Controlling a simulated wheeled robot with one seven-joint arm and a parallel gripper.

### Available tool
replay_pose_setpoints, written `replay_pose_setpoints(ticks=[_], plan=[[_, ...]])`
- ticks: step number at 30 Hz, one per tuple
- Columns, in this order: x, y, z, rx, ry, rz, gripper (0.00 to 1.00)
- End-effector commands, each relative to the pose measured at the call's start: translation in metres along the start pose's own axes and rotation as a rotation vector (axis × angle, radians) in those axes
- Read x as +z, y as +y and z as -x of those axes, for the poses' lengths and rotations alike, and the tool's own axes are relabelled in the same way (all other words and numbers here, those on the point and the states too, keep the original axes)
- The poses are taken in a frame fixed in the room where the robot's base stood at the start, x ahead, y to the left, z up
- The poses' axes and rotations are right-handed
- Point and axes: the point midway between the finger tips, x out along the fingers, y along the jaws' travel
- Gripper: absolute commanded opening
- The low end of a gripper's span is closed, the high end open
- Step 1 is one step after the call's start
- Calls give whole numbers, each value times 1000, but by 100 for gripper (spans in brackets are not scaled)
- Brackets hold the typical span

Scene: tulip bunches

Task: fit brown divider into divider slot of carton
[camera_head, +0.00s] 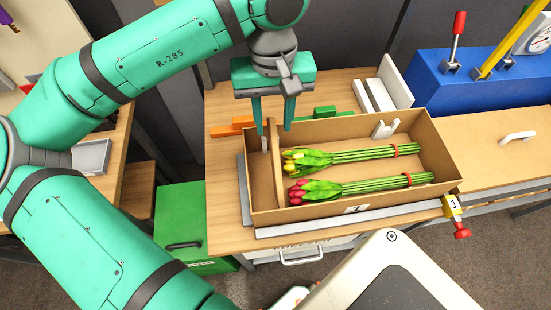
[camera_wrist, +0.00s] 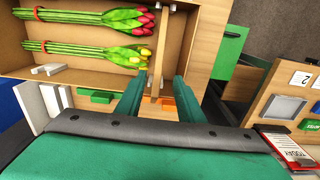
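The open brown carton (camera_head: 435,150) lies on the wooden table with two tulip bunches inside, one yellow (camera_head: 350,155) and one red (camera_head: 360,186). The brown divider (camera_head: 277,165) stands upright across the carton near its left end, beside the flower heads. It also shows in the wrist view (camera_wrist: 159,48). A small white slot piece (camera_head: 264,144) shows by the divider's far end; how deep the divider sits is unclear. My gripper (camera_head: 273,128) is above the carton's far wall, open. Its fingers (camera_wrist: 155,92) straddle the divider's far end with gaps on both sides.
A white bracket (camera_head: 384,129) is at the carton's far wall. Orange (camera_head: 232,126) and green (camera_head: 325,112) blocks lie behind the carton. A grey rail (camera_head: 345,224) runs along the front, with a red-knobbed clamp (camera_head: 461,230) at right. A blue box (camera_head: 440,85) stands behind right.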

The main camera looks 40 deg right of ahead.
Motion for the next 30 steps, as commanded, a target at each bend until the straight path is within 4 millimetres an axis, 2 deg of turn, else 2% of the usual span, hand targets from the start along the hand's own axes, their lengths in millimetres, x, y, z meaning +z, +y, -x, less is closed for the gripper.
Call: replay_pose_setpoints(ticks=[9, 17, 24, 30], plan=[[1, 0, -44, -1, -4, 2, 34], [2, 1, -61, 0, -2, 0, 34], [4, 3, -94, 0, -3, 1, 34], [4, 3, -104, 0, -2, 1, 34]])
